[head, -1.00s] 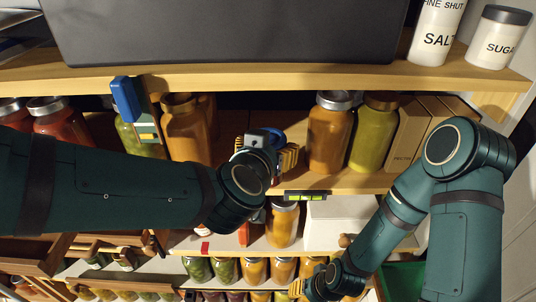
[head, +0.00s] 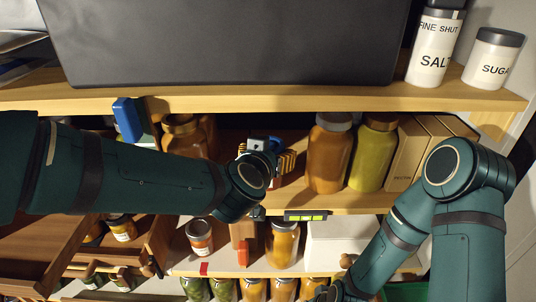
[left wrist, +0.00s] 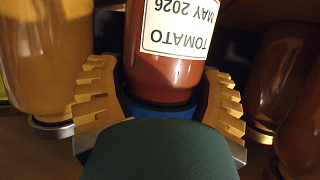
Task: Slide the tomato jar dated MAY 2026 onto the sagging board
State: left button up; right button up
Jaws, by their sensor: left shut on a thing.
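The tomato jar (left wrist: 165,65) is red, with a white label that reads TOMATO MAY 2026 upside down in the left wrist view. My left gripper (left wrist: 162,85) is shut on it, with a yellow ridged finger on each side. In the head view my left gripper (head: 268,163) is at the middle shelf opening, above the front edge; the jar is mostly hidden behind it. The middle shelf board (head: 385,201) carries a green spirit level at its front edge; I cannot tell whether it sags. My right gripper is below the frame.
An orange jar (head: 329,155), a yellow-green jar (head: 372,155) and cartons (head: 412,150) stand right of my left gripper. An amber jar (head: 184,135) stands left. A red jar (head: 200,238) and a white box (head: 335,240) are on the shelf below. The upper shelf (head: 250,98) is overhead.

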pick_arm(q)
jog(key=shift+f, duration=0.3)
dwell(0.7)
jog(key=o, duration=1.3)
jog(key=shift+f, duration=0.1)
jog(key=shift+s, duration=0.1)
jog(key=shift+v, duration=6)
